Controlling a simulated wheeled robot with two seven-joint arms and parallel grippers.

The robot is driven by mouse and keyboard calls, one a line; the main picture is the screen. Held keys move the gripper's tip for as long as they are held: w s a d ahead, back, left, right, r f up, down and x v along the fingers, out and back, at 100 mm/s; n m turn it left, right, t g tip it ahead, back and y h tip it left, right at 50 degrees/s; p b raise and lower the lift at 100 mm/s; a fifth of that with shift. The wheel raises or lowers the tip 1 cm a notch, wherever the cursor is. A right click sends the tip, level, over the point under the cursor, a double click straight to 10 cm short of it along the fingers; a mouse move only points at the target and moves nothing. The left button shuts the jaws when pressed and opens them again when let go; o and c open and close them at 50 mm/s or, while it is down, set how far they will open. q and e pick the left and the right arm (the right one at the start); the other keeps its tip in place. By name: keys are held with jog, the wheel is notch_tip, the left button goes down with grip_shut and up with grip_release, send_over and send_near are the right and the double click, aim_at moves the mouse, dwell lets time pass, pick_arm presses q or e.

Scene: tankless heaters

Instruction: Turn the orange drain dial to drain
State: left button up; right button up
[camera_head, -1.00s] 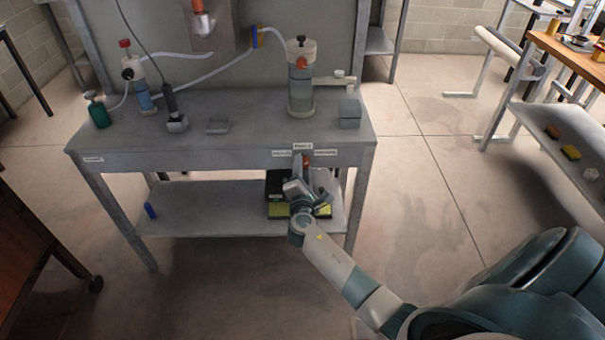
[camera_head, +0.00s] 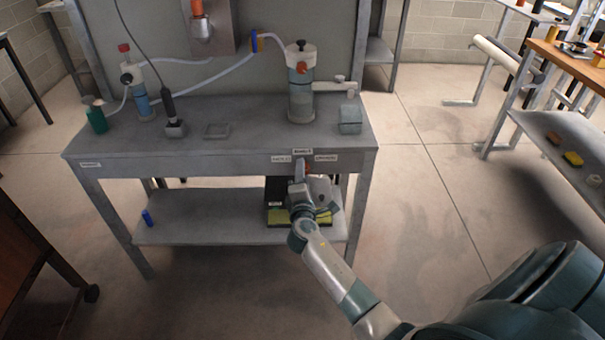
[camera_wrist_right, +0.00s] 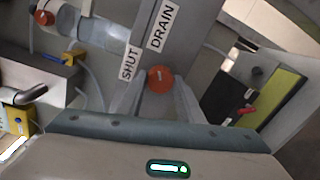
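The orange drain dial (camera_wrist_right: 160,78) is on the bench's front edge, between a SHUT label (camera_wrist_right: 129,63) on its left and a DRAIN label (camera_wrist_right: 162,26) above it in the right wrist view. A small pale mark shows on its face. My right gripper (camera_wrist_right: 160,92) is open, with one finger on each side of the dial; contact is not clear. In the head view my right gripper (camera_head: 299,182) is just below the front-edge labels and partly hides the dial (camera_head: 307,169). My left gripper is not in view.
The grey bench (camera_head: 230,158) carries a filter canister (camera_head: 301,95), a green bottle (camera_head: 96,117) and hoses. The lower shelf (camera_head: 195,228) holds a black and yellow item (camera_head: 277,215) close to my right wrist. Floor to the right of the bench is clear.

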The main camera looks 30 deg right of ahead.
jog(key=shift+o, duration=1.2)
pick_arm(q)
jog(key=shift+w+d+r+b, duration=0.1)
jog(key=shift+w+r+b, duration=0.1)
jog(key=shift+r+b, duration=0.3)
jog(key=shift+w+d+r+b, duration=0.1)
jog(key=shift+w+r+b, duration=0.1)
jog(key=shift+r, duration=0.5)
pick_arm(e)
jog(key=f+v, duration=0.1)
jog(key=v, duration=1.6)
jog(key=shift+s+a+r, duration=0.15)
jog(key=shift+s+r, duration=0.05)
jog(key=shift+r, duration=0.25)
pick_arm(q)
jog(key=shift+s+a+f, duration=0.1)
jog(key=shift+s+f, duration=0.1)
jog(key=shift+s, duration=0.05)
